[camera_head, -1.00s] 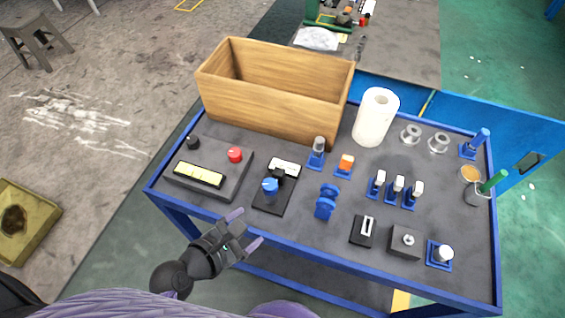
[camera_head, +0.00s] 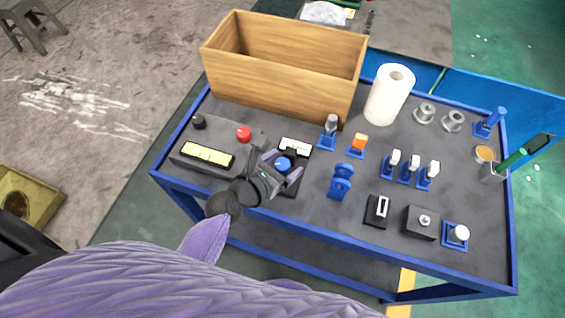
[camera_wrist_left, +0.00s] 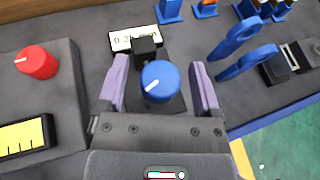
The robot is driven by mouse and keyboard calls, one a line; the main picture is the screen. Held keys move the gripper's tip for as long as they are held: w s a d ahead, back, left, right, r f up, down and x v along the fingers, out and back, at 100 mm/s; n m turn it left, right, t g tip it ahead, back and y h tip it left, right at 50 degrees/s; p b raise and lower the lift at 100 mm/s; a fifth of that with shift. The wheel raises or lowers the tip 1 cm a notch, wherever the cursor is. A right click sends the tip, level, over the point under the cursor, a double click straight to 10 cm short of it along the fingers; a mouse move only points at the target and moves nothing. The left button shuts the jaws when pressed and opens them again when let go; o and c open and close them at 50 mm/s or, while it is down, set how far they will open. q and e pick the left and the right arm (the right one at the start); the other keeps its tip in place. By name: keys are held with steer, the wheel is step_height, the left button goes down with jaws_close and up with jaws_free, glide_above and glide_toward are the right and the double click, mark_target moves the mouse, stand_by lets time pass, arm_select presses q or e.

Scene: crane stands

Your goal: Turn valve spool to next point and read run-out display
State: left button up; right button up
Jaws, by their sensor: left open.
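The blue knob (camera_head: 282,163) with a white pointer line sits on a small black stand. In the left wrist view the knob (camera_wrist_left: 160,82) lies between my left gripper's two purple fingers (camera_wrist_left: 159,66), with a gap on each side. My left gripper (camera_head: 284,164) is open over the stand. Behind the knob stand a dark block (camera_wrist_left: 144,46) and a white display (camera_head: 297,144). In the left wrist view the display (camera_wrist_left: 122,40) seems to start "0.2"; the block hides its right part. My right gripper is out of view.
A grey console with a red knob (camera_head: 243,134) and a yellow display (camera_head: 207,154) stands left of the gripper. A blue double-disc stand (camera_head: 340,182) is close on the right. A wooden box (camera_head: 284,84) and a paper roll (camera_head: 389,96) stand behind.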

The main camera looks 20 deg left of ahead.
arm_select(q)
jaws_close()
